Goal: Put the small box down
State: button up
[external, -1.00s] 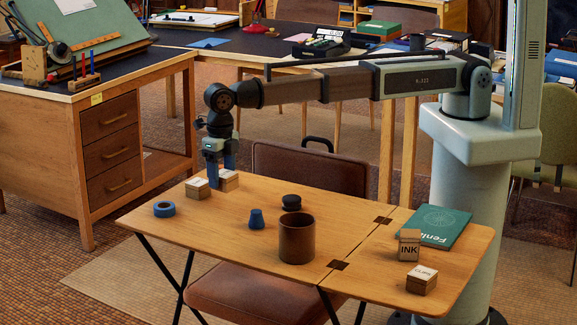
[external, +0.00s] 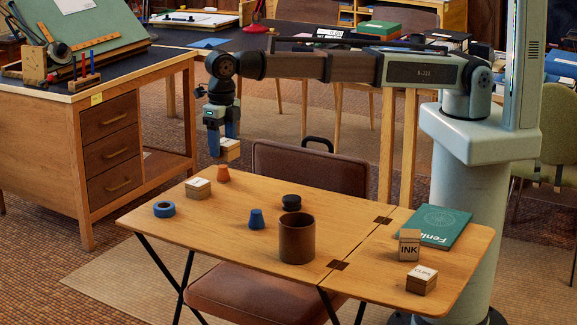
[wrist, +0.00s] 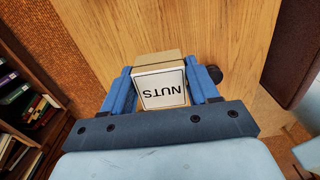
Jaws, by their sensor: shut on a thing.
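My gripper (external: 222,145) has its blue fingers shut on a small box (external: 230,150) of light wood with a white top. In the wrist view the box (wrist: 161,85) reads "NUTS" and sits between the two fingers (wrist: 162,88). The box is held in the air above the far left part of the folding table (external: 330,205). An orange-brown tapered piece (external: 223,174) stands on the table below it. Another small box (external: 198,188) with a white top sits on the table just in front and to the left.
On the table are a blue tape ring (external: 164,209), a blue tapered piece (external: 256,219), a dark round piece (external: 291,202), a brown cup (external: 297,238), a green book (external: 434,226), an INK box (external: 409,245) and a CLIPS box (external: 421,280). The table's front left is mostly clear.

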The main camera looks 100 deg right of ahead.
jog(key=s+a+n, duration=0.2)
jog(key=s+a, duration=0.6)
jog(key=a, duration=0.6)
jog(key=s+a+n, duration=0.1)
jog(key=s+a, duration=0.7)
jog(key=a, duration=0.5)
jog(key=s+a+n, duration=0.2)
jog(key=s+a, duration=0.6)
jog(key=a, duration=0.6)
jog(key=shift+s+d+f, duration=0.1)
jog(key=shift+s+f, duration=0.05)
jog(key=shift+f, duration=7.4)
jog(key=shift+f, duration=0.1)
jog(key=o, duration=1.1)
